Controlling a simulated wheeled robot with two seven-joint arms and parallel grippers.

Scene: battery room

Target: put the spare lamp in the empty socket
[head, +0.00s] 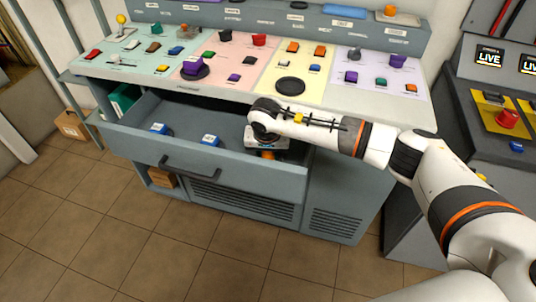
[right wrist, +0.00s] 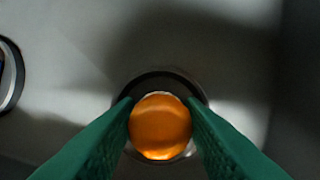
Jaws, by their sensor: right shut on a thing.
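The spare lamp is orange and round, seen from above in the right wrist view (right wrist: 160,126), with a dark ring around its base. The green fingers of my right gripper (right wrist: 160,118) press on it from both sides. In the head view my right gripper (head: 266,146) reaches down into the right part of the open drawer (head: 190,163), and a bit of orange lamp (head: 267,155) shows below it. A dark round fitting (head: 299,5) sits on the back ledge; I cannot tell whether it is the empty socket. My left gripper is not in view.
Blue items with white labels (head: 158,129) (head: 210,140) lie in the drawer. Above it is a console (head: 215,85) with coloured panels, buttons and knobs. An orange lamp (head: 390,10) stands on the back ledge. Another console (head: 505,120) stands at right. The floor in front is clear.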

